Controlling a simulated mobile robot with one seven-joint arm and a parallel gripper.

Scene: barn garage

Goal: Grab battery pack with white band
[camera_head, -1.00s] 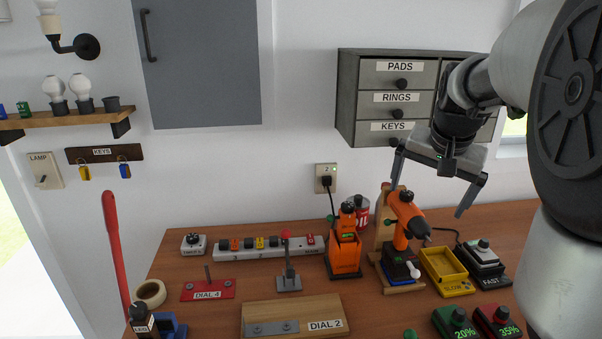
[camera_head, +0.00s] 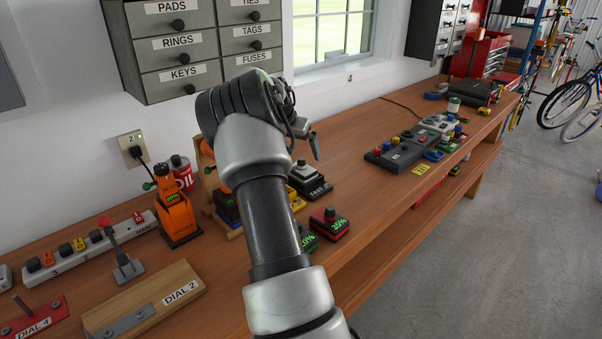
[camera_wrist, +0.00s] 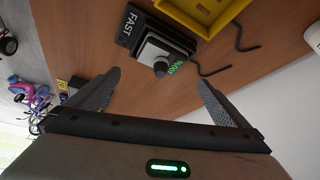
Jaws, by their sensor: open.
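A dark battery pack with a pale band and a black knob sits in the black FAST charger (camera_head: 318,190) on the bench. In the wrist view this pack (camera_wrist: 158,48) shows between and beyond the fingertips, with small green digits at its side, on the charger (camera_wrist: 130,26). My gripper (camera_wrist: 158,84) is open and empty, with the pack apart from both fingers. In the head view my forearm hides most of the gripper; one finger (camera_head: 314,146) shows above the charger.
A red pack marked 35% (camera_head: 330,224) and a green pack (camera_head: 306,241) stand in front of the charger. A yellow tray (camera_wrist: 205,14) lies beside it.

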